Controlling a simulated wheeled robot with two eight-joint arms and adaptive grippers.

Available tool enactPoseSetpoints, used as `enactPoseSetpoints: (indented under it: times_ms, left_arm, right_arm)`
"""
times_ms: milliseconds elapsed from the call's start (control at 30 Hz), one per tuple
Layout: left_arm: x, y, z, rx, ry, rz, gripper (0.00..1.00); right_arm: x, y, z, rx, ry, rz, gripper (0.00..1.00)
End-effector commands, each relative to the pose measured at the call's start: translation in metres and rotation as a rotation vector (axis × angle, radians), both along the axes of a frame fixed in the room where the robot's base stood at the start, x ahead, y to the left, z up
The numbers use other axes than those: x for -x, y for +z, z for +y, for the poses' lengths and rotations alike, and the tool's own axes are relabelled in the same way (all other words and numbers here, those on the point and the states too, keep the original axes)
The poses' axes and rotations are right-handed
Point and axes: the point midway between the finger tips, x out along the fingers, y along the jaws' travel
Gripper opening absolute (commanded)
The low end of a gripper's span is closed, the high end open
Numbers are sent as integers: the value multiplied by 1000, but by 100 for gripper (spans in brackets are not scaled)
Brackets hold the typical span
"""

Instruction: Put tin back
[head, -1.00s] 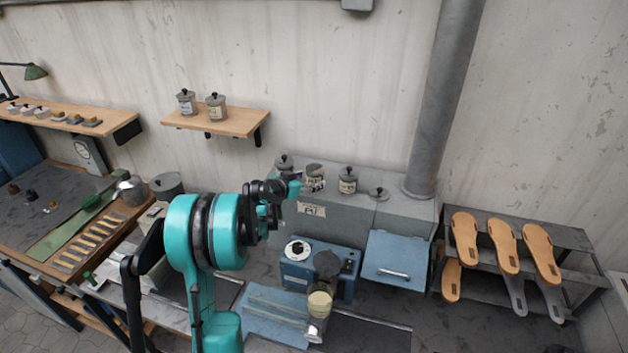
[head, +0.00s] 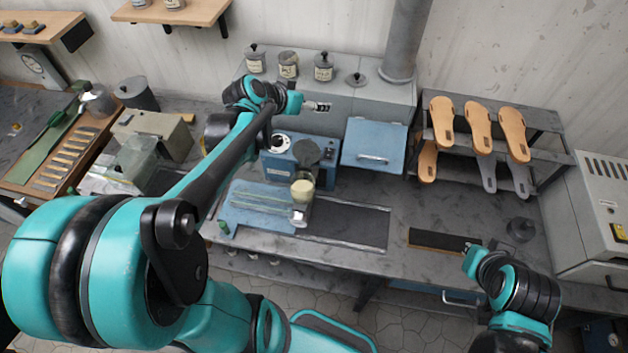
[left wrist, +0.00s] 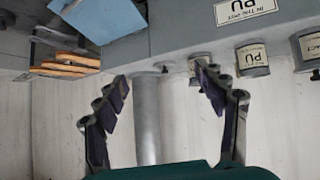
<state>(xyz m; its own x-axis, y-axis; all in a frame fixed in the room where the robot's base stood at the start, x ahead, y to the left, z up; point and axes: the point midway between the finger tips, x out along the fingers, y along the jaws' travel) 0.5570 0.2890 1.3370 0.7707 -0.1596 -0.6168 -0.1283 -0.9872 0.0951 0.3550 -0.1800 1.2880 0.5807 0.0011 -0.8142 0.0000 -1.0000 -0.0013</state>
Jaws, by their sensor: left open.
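Three grey tins stand in a row on the grey ledge: a left tin (head: 255,60), a middle tin (head: 288,65) without a visible knob, and a right tin (head: 323,68). A loose-looking black-knobbed lid (head: 357,79) lies right of them. The left wrist view, upside down, shows the PU-labelled tin (left wrist: 252,59) and another labelled tin (left wrist: 309,46). My left gripper (head: 318,106) is open and empty in front of the ledge, below the tins; its spread fingers (left wrist: 160,82) show in the wrist view. My right gripper (head: 472,256) is low over the bench; its fingers are unclear.
A wall shelf (head: 185,14) holds two more tins, cut off at the top. A blue machine (head: 285,165) and blue lidded box (head: 374,147) stand below the ledge. A rack (head: 540,118) of sandal soles is at the right. The bench front (head: 400,215) has bare room.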

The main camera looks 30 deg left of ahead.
Motion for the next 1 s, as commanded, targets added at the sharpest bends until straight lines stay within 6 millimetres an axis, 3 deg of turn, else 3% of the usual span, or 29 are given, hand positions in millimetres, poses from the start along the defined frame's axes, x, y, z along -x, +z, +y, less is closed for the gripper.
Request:
enactPoseSetpoints:
  times_ms: [33, 200, 300, 433, 600, 1000]
  left_arm:
    - [23, -1, -29, -4, -12, 43, 71]
    - [102, -14, -88, -33, 15, 178, 71]
    - [144, -26, -105, -61, 43, 230, 71]
    - [181, -39, -113, -93, 81, 263, 71]
    - [202, -48, -113, -113, 110, 276, 71]
    - [203, -52, -113, -114, 115, 276, 71]
  right_arm:
    - [0, 0, 0, 0, 0, 0, 0]
    - [0, 0, 0, 0, 0, 0, 0]
    - [0, 0, 0, 0, 0, 0, 0]
    - [0, 0, 0, 0, 0, 0, 0]
    - [0, 0, 0, 0, 0, 0, 0]
    - [0, -4, 0, 0, 0, 0, 0]
